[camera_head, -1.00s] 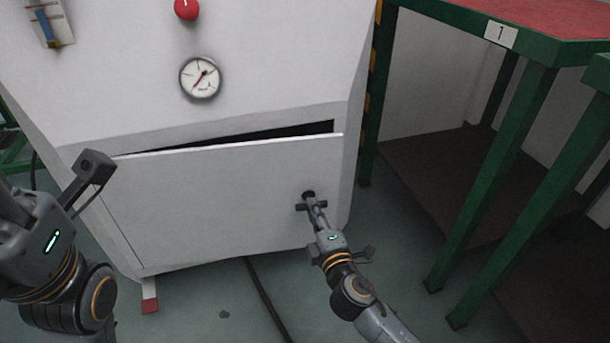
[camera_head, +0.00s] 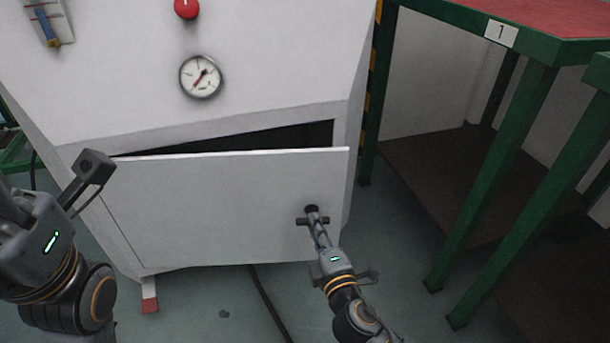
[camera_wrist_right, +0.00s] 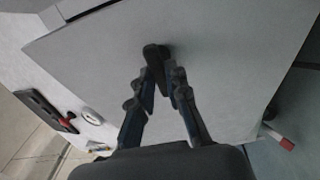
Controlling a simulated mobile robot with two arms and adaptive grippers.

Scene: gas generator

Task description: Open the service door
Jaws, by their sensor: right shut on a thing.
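The service door (camera_head: 215,200) is a white panel low on the front of the white cabinet. It stands ajar, with a dark gap (camera_head: 255,138) along its top that is wider toward the right. My right gripper (camera_head: 312,217) is shut on the dark door handle (camera_head: 312,208) near the door's right side. The right wrist view shows the fingers (camera_wrist_right: 160,72) closed around the handle (camera_wrist_right: 154,55) against the door (camera_wrist_right: 220,50). My left arm is at the left of the head view; its fingertips are not clearly shown, so its opening cannot be told.
A round gauge (camera_head: 200,76) and a red knob (camera_head: 187,8) are on the cabinet above the door. A green-framed table (camera_head: 530,100) with a red top stands at the right. A black cable (camera_head: 268,305) lies on the floor below the door.

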